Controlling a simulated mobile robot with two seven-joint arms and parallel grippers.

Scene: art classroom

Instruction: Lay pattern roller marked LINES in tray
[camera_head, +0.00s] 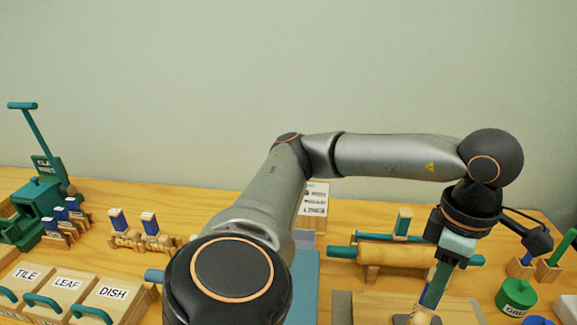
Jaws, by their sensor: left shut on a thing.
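My left gripper (436,288) is at the right, pointing down, shut on a pattern roller. Only a bit of the roller's wood (423,316) shows below the fingers, at the picture's bottom edge. Its marking cannot be read. The gripper is above a flat wooden piece with a raised edge (342,307), which looks like the tray; its near part is cut off. Two other pattern rollers with blue and white tags (118,221) (150,225) stand on a wooden rack at the left. My right gripper is not in view.
A large rolling pin with teal handles (385,253) lies behind the gripper. A printed card (315,203) stands at the back. Boxes marked TILE, LEAF and DISH (66,287) are at the front left, a green press (40,205) behind them. A green pot (516,296) is at the right.

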